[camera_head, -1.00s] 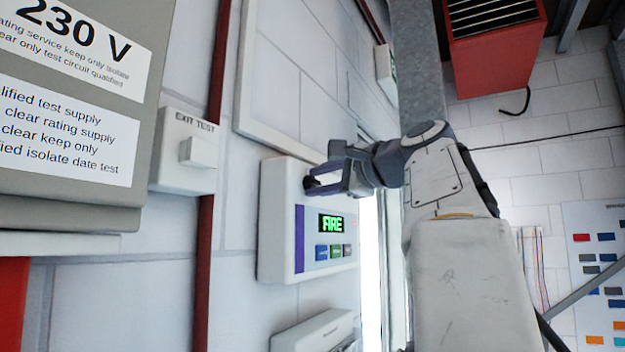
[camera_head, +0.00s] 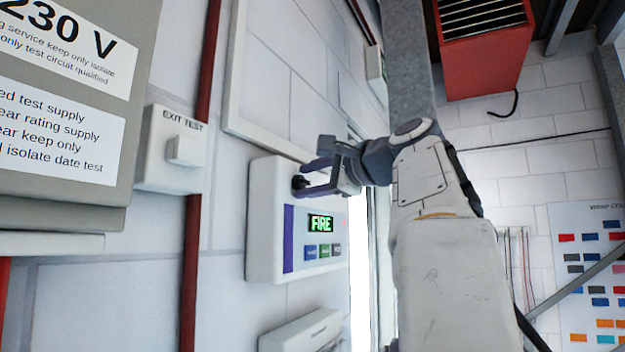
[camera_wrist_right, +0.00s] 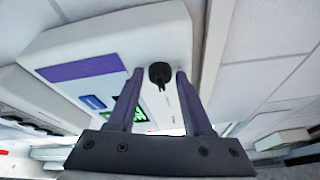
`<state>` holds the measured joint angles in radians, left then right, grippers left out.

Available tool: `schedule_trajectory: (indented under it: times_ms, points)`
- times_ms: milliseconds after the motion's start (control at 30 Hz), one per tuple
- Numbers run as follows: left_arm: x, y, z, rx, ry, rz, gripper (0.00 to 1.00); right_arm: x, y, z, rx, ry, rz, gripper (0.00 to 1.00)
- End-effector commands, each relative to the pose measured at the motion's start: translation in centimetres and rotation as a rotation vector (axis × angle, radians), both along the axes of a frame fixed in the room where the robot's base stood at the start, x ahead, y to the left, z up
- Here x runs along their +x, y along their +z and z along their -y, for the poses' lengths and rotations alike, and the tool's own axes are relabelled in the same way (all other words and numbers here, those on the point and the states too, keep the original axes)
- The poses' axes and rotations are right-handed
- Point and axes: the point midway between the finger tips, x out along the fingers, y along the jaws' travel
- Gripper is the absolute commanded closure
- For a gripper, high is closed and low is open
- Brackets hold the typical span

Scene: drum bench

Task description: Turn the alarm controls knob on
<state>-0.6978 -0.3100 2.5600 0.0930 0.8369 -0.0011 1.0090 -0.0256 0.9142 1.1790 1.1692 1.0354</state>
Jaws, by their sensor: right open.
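The alarm control panel (camera_head: 268,215) is a white box on the wall with a purple stripe, a green display reading FIRE and a row of small buttons. Its black knob (camera_head: 299,182) sits near the top of the front face. My right gripper (camera_head: 311,180) is open, with one finger on either side of the knob. In the right wrist view the black knob (camera_wrist_right: 160,74) stands between the two finger tips, with a gap visible at each side. The panel (camera_wrist_right: 110,45) fills much of that view. My left gripper is not in view.
An EXIT TEST box (camera_head: 172,150) and a grey cabinet with 230 V labels (camera_head: 70,100) are on the wall to the left. A white box (camera_head: 302,330) is below the panel. A red vented unit (camera_head: 487,45) hangs at the upper right.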

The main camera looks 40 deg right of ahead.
Motion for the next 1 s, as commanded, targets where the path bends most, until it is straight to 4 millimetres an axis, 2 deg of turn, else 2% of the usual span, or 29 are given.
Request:
schedule_trajectory:
  times_ms: [167, 400, 600, 800, 1000]
  points:
    - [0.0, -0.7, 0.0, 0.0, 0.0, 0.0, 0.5, -1.5, -0.2, 0.2, -0.001, -0.006, 0.002, 0.5]
    - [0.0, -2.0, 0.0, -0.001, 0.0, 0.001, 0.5, -5.8, -0.1, 0.3, -0.002, -0.009, 0.001, 0.5]
    - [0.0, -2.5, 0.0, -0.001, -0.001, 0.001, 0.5, -8.7, 0.1, 0.2, -0.001, -0.006, 0.0, 0.5]
    - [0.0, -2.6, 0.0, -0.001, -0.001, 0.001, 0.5, -10.2, 0.2, 0.1, 0.0, -0.003, 0.0, 0.5]
    - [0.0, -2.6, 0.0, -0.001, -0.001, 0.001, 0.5, -10.4, 0.3, 0.0, 0.0, 0.0, 0.001, 0.5]
